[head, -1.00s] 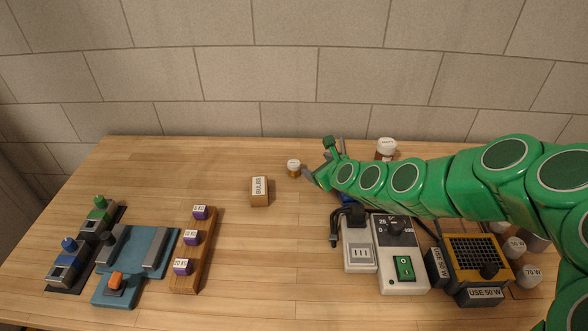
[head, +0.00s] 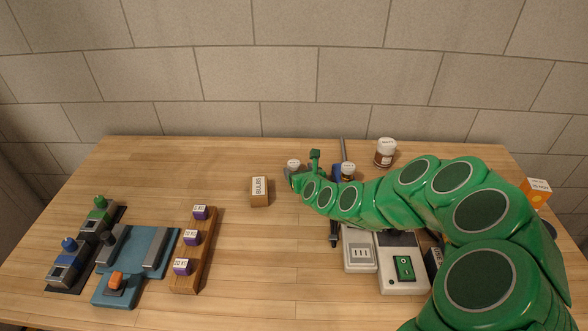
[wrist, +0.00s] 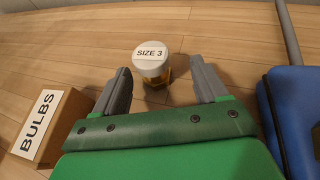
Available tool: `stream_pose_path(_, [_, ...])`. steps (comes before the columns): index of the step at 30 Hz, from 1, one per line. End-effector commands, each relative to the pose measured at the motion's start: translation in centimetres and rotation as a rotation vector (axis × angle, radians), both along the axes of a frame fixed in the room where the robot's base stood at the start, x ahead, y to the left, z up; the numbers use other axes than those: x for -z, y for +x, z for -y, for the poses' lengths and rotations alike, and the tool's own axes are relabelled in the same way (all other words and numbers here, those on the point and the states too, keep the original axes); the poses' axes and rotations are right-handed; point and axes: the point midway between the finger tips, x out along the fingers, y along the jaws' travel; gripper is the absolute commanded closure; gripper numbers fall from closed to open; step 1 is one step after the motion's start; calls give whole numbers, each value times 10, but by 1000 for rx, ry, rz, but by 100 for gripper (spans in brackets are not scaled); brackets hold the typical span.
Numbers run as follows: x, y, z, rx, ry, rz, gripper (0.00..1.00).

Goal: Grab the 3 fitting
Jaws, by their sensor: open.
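The size 3 fitting is a small jar-like piece (wrist: 152,64) with a white top labelled "SIZE 3" and an amber body. It stands upright on the table in the wrist view, just beyond and between my fingertips. In the head view its white top (head: 293,163) shows beside my gripper, which partly covers it. My gripper (wrist: 160,88) is open, with one grey finger on each side and nothing held. In the head view my gripper (head: 293,174) is largely hidden by the green arm.
A "BULBS" block (head: 259,191) stands left of the gripper, also in the wrist view (wrist: 45,127). A blue object (wrist: 290,110) and grey rod (wrist: 288,32) are on the right. Another white-topped jar (head: 347,170) and a brown jar (head: 385,153) stand further right.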

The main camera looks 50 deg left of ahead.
Motion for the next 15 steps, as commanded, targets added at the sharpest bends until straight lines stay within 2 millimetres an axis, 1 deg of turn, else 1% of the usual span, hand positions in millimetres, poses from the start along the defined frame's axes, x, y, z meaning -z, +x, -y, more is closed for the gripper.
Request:
stream_pose_path(5, [6,2,-13,-3,-3,4,27])
stream_pose_path(9, [9,5,-28,-1,-1,6,27])
stream_pose_path(15, [15,11,-41,-1,-2,4,27])
